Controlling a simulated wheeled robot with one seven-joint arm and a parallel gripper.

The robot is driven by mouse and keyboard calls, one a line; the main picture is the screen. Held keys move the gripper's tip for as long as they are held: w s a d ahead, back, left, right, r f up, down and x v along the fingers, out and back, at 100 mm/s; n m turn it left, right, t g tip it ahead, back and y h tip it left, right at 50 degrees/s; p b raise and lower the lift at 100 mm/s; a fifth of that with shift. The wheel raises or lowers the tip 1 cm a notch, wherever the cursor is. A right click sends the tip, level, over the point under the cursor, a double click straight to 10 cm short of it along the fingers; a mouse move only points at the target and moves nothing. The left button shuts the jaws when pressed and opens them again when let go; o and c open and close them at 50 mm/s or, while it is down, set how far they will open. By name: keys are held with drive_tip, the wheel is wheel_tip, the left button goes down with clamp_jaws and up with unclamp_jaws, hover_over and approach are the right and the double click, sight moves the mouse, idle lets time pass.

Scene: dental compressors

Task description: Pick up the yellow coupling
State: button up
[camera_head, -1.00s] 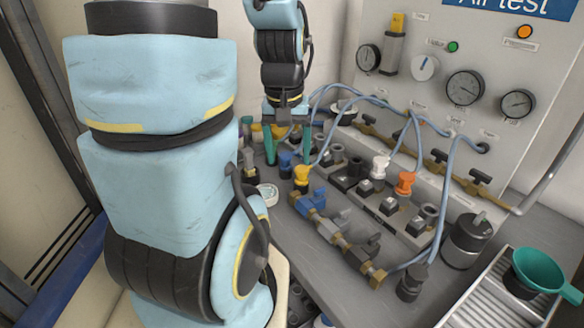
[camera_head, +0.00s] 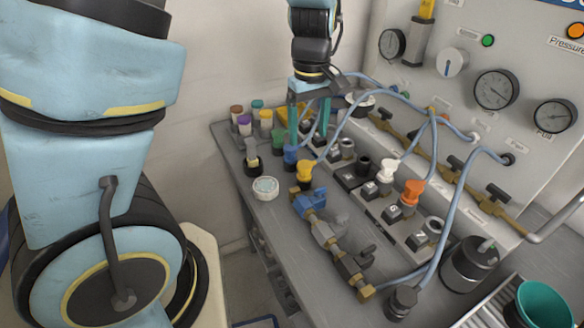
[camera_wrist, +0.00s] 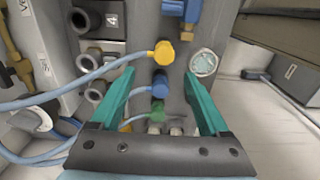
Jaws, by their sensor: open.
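The yellow coupling (camera_head: 305,172) stands on the bench near the front of a row of couplings, with a pale blue hose running to it. In the wrist view the yellow coupling (camera_wrist: 163,53) lies ahead, between the lines of the two teal fingers and slightly beyond their tips. My gripper (camera_head: 309,136) is open and empty, above and behind it in the head view. It also shows open in the wrist view (camera_wrist: 160,75). A blue coupling (camera_wrist: 160,87) and a green coupling (camera_wrist: 158,112) sit below the yellow one, between the fingers.
A blue valve with brass fittings (camera_head: 318,215) lies in front of the coupling. A white round dish (camera_head: 265,188) is to its left. Numbered sockets hold white (camera_head: 388,170) and orange (camera_head: 413,190) couplings at right. Hoses loop close to my gripper. Small jars (camera_head: 265,122) stand behind.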

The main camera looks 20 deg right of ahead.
hover_over(305, 164)
wheel_tip(305, 164, down, 5)
drive_tip(key=shift+w+d+r, duration=0.15)
drive_tip(key=shift+s+a+f+p, duration=0.1)
drive_tip(key=shift+f+p, duration=0.2)
drive_tip(key=shift+f, duration=1.1)
drive_tip(key=shift+s+a+f+p, duration=0.1)
drive_tip(key=shift+f+p, duration=0.2)
drive_tip(key=shift+f, duration=1.05)
clamp_jaws()
